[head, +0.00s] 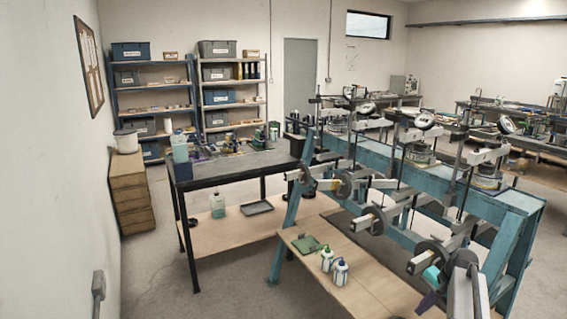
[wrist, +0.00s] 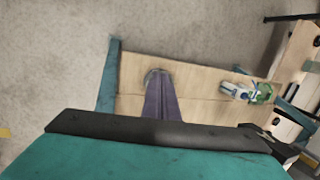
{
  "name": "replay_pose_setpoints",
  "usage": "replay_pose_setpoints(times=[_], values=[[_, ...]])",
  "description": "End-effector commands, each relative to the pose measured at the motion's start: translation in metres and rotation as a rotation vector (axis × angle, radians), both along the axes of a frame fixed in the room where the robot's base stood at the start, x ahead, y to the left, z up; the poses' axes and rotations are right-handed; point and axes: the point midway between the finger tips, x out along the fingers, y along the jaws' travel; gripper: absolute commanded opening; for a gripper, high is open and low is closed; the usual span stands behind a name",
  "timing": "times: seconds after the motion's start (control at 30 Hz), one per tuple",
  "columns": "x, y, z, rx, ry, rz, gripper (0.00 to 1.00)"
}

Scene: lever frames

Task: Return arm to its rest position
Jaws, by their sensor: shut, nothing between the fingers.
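The teal body fills the bottom of the wrist view.
Two white bottles, one with a green cap (head: 327,260) and one with a blue cap (head: 340,272), stand on the bench near a green tray (head: 307,244). Blue lever frames (head: 392,187) with weights and bars stand close behind my gripper. Open floor (head: 225,285) lies left.

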Motion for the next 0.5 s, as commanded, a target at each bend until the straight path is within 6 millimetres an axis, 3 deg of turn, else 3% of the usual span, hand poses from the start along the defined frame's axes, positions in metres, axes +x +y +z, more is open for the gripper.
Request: replay_pose_setpoints(times=[0.1, 0.5], values=[[-0.015, 0.037, -0.04, -0.003, 0.039, 0.068, 0.0], [-0.079, 0.144, -0.15, -0.019, 0.16, 0.307, 0.0]])
